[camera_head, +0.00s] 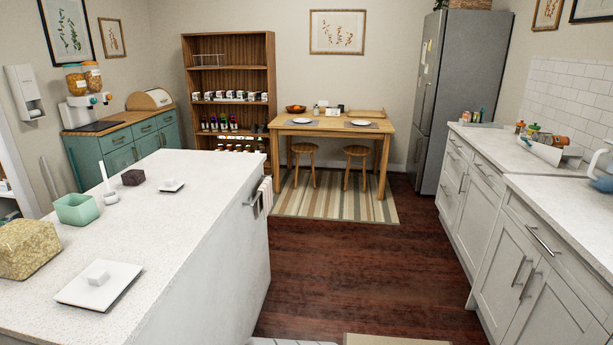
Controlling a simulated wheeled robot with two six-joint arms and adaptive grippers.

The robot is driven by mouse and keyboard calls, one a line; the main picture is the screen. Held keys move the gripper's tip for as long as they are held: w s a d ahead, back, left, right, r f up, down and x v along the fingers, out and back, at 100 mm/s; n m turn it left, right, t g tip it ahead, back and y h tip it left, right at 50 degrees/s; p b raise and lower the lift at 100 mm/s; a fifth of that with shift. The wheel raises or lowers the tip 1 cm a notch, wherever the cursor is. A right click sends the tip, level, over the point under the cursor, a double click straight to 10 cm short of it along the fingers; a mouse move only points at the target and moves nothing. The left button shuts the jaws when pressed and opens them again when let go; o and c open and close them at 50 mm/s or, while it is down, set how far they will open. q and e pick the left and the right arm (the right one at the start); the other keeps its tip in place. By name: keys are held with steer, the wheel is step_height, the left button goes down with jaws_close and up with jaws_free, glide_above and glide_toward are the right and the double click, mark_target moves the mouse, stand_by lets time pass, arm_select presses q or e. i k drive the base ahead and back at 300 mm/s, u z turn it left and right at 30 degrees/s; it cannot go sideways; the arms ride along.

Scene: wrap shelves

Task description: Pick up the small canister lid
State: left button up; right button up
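A small white square lid with a knob (172,185) lies flat on the white island counter (190,225), toward its far right side. A larger white square lid with a knob (98,285) lies nearer, close to the front of the counter. A green open square container (77,209) stands left of the lids. A dark brown block-like item (133,177) sits behind the small lid to the left. A tan grainy block-like item (26,248) is at the left edge. Neither of my grippers shows in this view.
A white holder with an upright stick (110,197) stands between the green container and the small lid. Wooden floor (340,265) is open between the island and the right-hand cabinets (490,205). A table (333,130) with two stools stands at the back.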

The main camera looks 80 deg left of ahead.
mark_target(163, 189)
steer(key=u, duration=1.45)
steer(key=i, duration=1.5)
steer(key=u, duration=1.85)
